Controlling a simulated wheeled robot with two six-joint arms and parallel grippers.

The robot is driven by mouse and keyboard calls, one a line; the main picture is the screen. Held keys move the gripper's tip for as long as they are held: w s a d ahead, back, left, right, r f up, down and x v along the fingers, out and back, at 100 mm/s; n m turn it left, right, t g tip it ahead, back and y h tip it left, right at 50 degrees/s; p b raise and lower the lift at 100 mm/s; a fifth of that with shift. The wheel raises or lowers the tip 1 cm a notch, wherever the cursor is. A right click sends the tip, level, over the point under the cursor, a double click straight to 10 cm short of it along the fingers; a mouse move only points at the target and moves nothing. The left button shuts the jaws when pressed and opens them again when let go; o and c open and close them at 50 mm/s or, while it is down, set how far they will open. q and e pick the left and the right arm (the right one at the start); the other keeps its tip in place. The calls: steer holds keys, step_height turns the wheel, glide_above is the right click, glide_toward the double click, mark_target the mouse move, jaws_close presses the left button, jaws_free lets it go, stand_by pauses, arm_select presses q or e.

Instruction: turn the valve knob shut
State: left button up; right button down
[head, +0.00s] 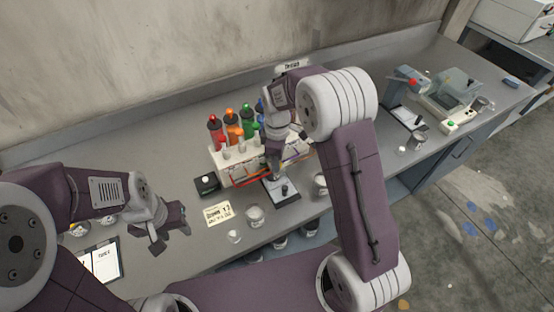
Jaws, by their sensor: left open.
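I cannot make out the valve knob for certain. A small dark upright part (284,188) stands on a pale-topped plate (270,188) in front of the white bottle rack (224,160). My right gripper (275,166) points down at the rack's front, just behind that plate. Its fingertips are small and dark against the rack, so I cannot tell whether they are open or touch anything. My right arm hides the rack's right part. My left gripper (166,228) is open and empty over the bench's left part, apart from the rack.
Bottles with red (215,128), orange (232,125) and green (248,122) tops stand in the rack. Machines (452,98) stand at the right.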

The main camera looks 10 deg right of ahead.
steer(key=m+p, duration=0.1)
steer(key=m, duration=0.2)
steer(key=shift+r+p, duration=0.15)
steer(key=shift+p, duration=0.2)
steer(key=m+p, duration=0.2)
steer(key=m, duration=0.3)
steer(key=shift+m, duration=0.3)
steer(key=m+p, duration=0.1)
steer(key=m, duration=0.3)
steer(key=shift+w+m, duration=0.1)
steer(key=shift+m, duration=0.2)
steer(key=m+p, duration=0.1)
steer(key=m, duration=0.3)
steer(key=shift+m, duration=0.3)
steer(key=c, duration=1.1)
jaws_free()
steer(key=shift+c, duration=0.2)
